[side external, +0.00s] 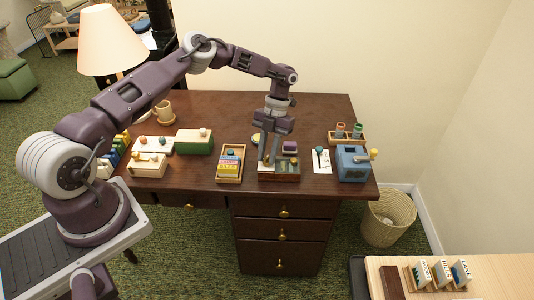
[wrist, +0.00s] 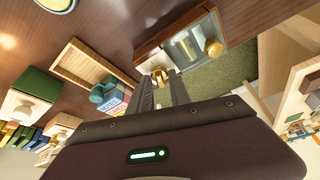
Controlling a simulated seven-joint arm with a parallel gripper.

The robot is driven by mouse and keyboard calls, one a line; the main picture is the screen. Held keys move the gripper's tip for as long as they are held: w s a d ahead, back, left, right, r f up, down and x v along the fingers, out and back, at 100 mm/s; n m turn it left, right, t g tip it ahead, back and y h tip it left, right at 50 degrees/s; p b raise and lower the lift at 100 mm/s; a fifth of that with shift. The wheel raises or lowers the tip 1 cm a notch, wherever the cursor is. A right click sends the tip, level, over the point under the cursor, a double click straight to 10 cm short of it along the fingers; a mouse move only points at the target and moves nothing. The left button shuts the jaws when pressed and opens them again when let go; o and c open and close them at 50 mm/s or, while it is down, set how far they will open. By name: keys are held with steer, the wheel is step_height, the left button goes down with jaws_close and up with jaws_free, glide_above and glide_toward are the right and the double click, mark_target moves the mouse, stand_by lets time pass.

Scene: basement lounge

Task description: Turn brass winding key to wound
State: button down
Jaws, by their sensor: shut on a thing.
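The brass winding key (wrist: 159,75) shows between my fingertips in the wrist view, at the near side of a small reddish-wood box (wrist: 150,50) with a clear panel. My gripper (wrist: 158,78) is shut on the key, its two fingers on either side of it. Another round brass knob (wrist: 214,48) sits on the box's right part, apart from my fingers. In the side external view my gripper (side external: 268,163) points down at the left part of the wooden box (side external: 280,178); the key is hidden there. I cannot make out any wound mark.
A tray of coloured blocks (side external: 229,178) stands close to the left of the box. A white card (side external: 321,160) and a blue box (side external: 353,164) stand to the right. A green-and-wood box (side external: 195,142) is farther left. The back of the desk (side external: 320,110) is mostly clear.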

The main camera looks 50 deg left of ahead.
steer(key=m+y, duration=0.1)
steer(key=m, duration=0.2)
steer(key=shift+d+m, duration=0.15)
steer(key=shift+m, duration=0.25)
steer(key=m+y, duration=0.1)
steer(key=m, duration=0.2)
steer(key=shift+m+y, duration=0.3)
steer(key=shift+y, duration=0.1)
steer(key=m+y, duration=0.1)
steer(key=m, duration=0.2)
steer(key=shift+d+m, duration=0.15)
steer(key=shift+m, duration=0.25)
steer(key=m+t+y, duration=0.1)
steer(key=m, duration=0.2)
steer(key=shift+s+m, duration=0.1)
steer(key=shift+m, duration=0.2)
steer(key=m+t+y, duration=0.1)
steer(key=m+t, duration=0.1)
steer(key=m, duration=0.3)
steer(key=shift+s+d, duration=0.1)
steer(key=shift+s, duration=0.05)
steer(key=m+t, duration=0.2)
steer(key=m, duration=0.3)
steer(key=shift+s+m, duration=0.1)
steer(key=shift+m, duration=0.2)
